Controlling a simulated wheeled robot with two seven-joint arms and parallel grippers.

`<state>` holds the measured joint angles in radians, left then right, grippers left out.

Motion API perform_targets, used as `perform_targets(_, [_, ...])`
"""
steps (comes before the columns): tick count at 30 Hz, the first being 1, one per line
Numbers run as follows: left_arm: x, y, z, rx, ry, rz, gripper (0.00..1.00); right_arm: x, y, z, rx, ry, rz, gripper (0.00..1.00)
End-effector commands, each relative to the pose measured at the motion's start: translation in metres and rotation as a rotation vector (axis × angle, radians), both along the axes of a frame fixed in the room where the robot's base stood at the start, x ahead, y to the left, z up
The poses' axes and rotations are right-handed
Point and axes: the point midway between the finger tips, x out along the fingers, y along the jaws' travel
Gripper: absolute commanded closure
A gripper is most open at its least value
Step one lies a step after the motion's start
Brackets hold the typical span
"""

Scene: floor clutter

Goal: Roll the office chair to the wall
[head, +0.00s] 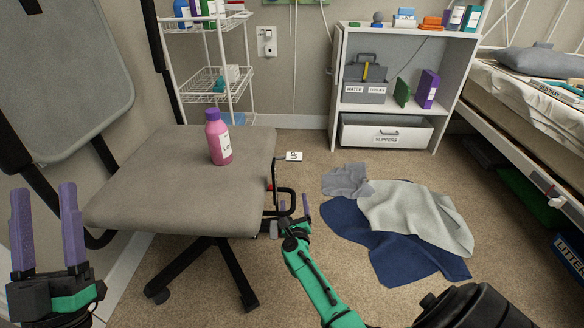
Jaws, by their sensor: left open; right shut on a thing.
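The office chair (165,158) stands at the left, with a grey seat, a grey backrest (65,70) and a black base on casters. A pink bottle (218,140) with a purple cap stands upright on its seat. My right gripper (290,217) is at the seat's right side, shut on a black part of the chair; its exact grip is partly hidden. My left gripper (46,225) is open and empty at the lower left, its purple fingers pointing up, in front of the chair's left side. The wall (290,70) is behind the chair.
A white wire cart (208,84) stands against the wall behind the chair. A white shelf unit (340,100) and a bed (520,110) are to the right. Grey and navy cloths (415,215) lie on the carpet right of the chair. A small white tag (294,156) is near the seat.

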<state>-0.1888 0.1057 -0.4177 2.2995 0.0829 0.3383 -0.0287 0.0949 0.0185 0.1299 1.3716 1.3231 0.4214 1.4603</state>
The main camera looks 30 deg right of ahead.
Motion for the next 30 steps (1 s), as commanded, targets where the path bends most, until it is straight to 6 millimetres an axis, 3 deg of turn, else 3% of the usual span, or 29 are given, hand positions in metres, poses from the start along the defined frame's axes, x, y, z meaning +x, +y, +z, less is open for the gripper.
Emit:
perform_targets(1, [0.0, 0.0, 0.001, 0.0, 0.0, 0.0, 0.36, 0.003, 0.006, 0.012, -0.001, -0.026, 0.007, 0.48])
perform_targets(30, [0.0, 0.0, -0.014, 0.0, 0.0, 0.0, 0.36, -0.067, 0.045, -0.027, -0.001, -0.015, 0.001, 0.48])
